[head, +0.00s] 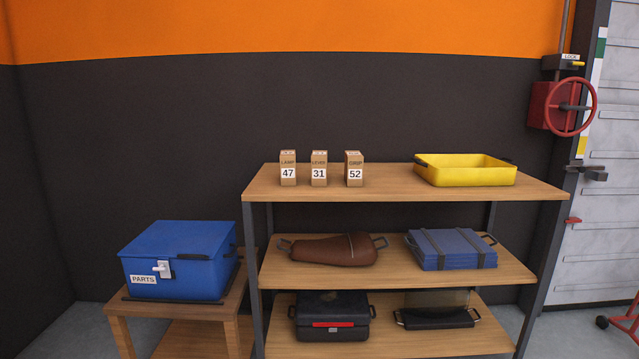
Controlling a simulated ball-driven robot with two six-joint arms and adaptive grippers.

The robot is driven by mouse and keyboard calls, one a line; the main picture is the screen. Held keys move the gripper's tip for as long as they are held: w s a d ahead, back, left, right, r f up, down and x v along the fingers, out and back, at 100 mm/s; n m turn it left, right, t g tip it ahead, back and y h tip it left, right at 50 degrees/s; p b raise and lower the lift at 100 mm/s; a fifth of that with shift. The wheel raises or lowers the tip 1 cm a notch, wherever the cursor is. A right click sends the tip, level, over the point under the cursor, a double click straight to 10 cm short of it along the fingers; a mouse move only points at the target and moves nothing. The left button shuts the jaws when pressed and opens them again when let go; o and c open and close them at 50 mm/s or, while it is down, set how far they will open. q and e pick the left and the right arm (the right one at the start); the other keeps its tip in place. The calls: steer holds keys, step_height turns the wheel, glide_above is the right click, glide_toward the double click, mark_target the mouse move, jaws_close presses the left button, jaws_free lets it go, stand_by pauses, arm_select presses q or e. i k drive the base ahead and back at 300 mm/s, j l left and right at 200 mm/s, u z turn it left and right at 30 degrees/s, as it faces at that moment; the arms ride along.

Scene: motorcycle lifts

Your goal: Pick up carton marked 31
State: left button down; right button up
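The carton marked 31 (319,168) is a small brown box with a white number label. It stands upright on the top shelf of a wooden rack, between the carton marked 47 (288,168) on its left and the carton marked 52 (354,169) on its right. Narrow gaps separate the three. Small print above the 31 is hard to read. Neither of my grippers shows in the head view.
The rack's top shelf (400,193) also holds a yellow tray (465,178) at the right. Lower shelves hold a brown bag (330,250), a blue case (452,249) and dark cases. A blue PARTS box (180,262) sits on a low wooden table at left.

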mark_target(318, 158)
steer(key=i+j, duration=0.55)
steer(key=i+j+u, duration=0.15)
steer(key=i+j, duration=0.4)
steer(key=i, duration=0.2)
